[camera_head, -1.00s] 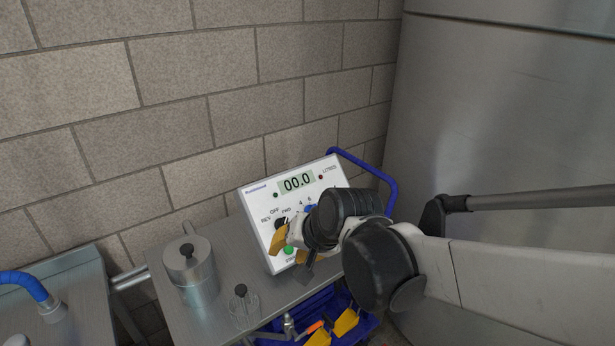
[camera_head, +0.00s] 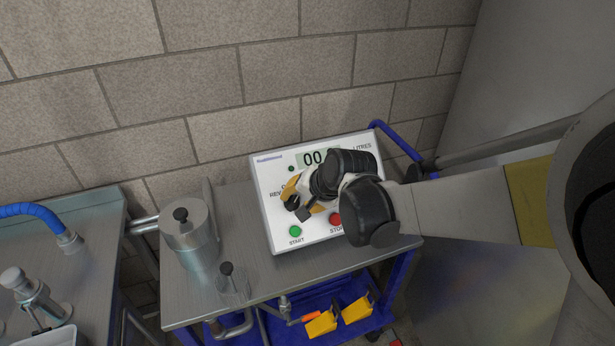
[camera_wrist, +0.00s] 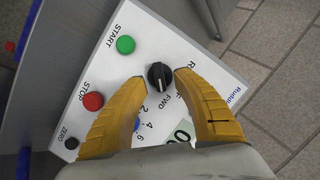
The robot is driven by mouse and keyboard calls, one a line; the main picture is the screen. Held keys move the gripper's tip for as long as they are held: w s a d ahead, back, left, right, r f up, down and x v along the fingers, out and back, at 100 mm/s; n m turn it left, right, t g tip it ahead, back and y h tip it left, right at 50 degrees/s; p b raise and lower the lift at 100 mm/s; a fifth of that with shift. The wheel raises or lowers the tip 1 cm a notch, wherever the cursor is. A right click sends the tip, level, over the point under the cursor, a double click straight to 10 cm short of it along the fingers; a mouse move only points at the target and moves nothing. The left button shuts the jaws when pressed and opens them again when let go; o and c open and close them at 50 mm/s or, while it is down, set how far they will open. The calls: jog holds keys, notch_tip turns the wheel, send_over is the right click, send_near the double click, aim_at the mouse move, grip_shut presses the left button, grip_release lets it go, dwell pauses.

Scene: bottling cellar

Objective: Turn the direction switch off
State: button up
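The direction switch is a black rotary knob (camera_wrist: 159,76) on a white control panel (camera_head: 270,225) marked Ruddiwood. In the wrist view its white mark appears to point toward the FWD label; the REV and OFF labels are partly hidden by a finger. My gripper (camera_wrist: 160,78) is open, with one yellow finger on each side of the knob. Small gaps seem to show, and I cannot tell whether either finger touches it. In the head view my gripper (camera_head: 303,199) is over the panel's left part and hides much of the labels and display.
A green START button (camera_head: 295,231) and red STOP button (camera_head: 335,218) sit close by on the panel. A lidded metal canister (camera_head: 190,235) and a small clear jar (camera_head: 232,283) stand on the steel cart (camera_head: 185,297). A brick wall is behind; a metal tank stands right.

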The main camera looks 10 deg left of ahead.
aim_at(293, 203)
jog(key=shift+b+x, duration=0.35)
jog(key=shift+x, duration=1.1)
jog(key=shift+d, duration=0.1)
grip_shut()
jog(key=shift+r, duration=0.1)
jog(key=n+h+p, duration=0.1)
jog(key=n, duration=0.3)
jog(key=shift+n+h+p, duration=0.45)
jog(key=shift+n+h, duration=0.25)
jog(key=shift+n, duration=1.2)
